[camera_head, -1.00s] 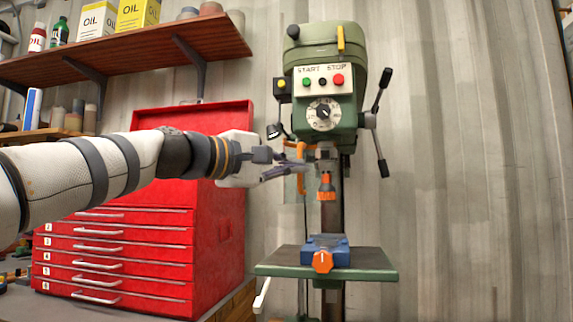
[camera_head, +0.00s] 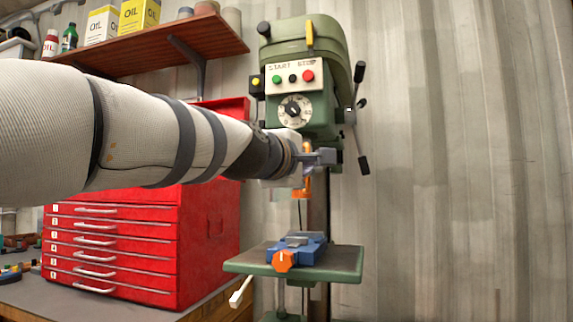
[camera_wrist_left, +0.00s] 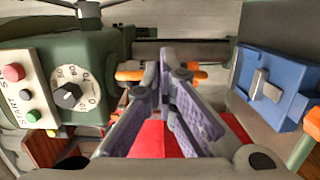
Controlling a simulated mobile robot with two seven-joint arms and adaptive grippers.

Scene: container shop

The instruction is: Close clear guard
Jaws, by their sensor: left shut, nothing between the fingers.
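The green drill press (camera_head: 315,40) stands in the middle of the head view. Orange parts (camera_head: 304,183) at its spindle show behind and below my left gripper; they look like the guard's frame, but I cannot make out any clear panel. In the left wrist view, orange parts (camera_wrist_left: 131,71) lie beside and behind the fingers. My left gripper (camera_head: 332,157) is shut and empty in front of the spindle, below the dial. Its fingertips (camera_wrist_left: 166,50) meet in the wrist view. I cannot tell if they touch the guard. My right gripper is out of view.
A blue vise (camera_head: 300,245) with an orange knob sits on the press table (camera_head: 345,262), below my gripper. A red tool chest (camera_head: 205,235) stands to the left under my arm. A wooden shelf (camera_head: 150,45) hangs above. The right side is free to the wall.

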